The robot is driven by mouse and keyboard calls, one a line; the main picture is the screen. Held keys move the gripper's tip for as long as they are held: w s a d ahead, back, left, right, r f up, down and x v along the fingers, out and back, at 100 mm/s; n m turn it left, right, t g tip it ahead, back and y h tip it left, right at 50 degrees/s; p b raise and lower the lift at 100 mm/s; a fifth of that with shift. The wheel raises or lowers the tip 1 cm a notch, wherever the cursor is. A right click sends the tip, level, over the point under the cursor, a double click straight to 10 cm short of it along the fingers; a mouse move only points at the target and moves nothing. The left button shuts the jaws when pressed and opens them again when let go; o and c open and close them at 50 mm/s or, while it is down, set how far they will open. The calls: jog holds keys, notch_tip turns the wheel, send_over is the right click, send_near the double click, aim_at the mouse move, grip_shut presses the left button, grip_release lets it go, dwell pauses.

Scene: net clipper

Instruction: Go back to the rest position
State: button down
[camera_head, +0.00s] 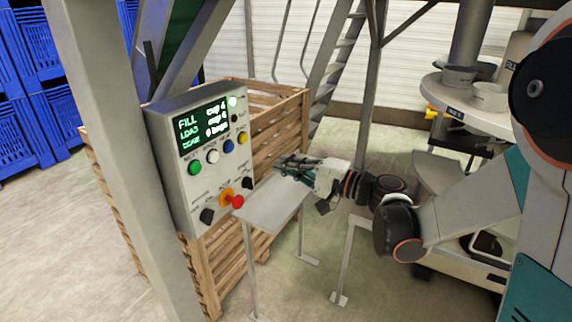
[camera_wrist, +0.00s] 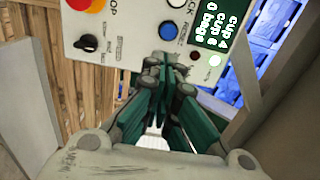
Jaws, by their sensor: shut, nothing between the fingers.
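I cannot tell whether the fingertips touch the panel. The panel has a lit screen (camera_head: 203,125) with green and white text. It also carries a green button (camera_head: 194,168), a yellow button (camera_head: 242,138) and a red knob (camera_head: 237,201).
A small grey table (camera_head: 262,212) on thin legs stands below my gripper. A wooden crate (camera_head: 262,110) stands behind the panel. A grey post (camera_head: 105,120) rises at left, blue crates (camera_head: 38,85) stand behind it, and metal stairs (camera_head: 335,60) rise at the back.

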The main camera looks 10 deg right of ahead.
jog(key=s+d+f+n+g+h, duration=0.1)
jog(key=s+d+f+n+h, duration=0.1)
jog(key=s, duration=0.6)
jog(key=s+d+f+n+g+h, duration=0.1)
jog(key=s+d+f+n+h, duration=0.1)
jog(key=s+d+h, duration=0.3)
jog(key=s+d+f+n+g+h, duration=0.1)
jog(key=s+d+f+n+h, duration=0.1)
jog(key=s+h, duration=0.5)
jog(key=s+d+n, duration=0.1)
jog(key=s+d, duration=0.1)
jog(key=s, duration=0.4)
jog(key=shift+d+f+n+g, duration=0.25)
jog(key=shift+f+n+g, duration=0.05)
jog(key=shift+f+g, duration=0.1)
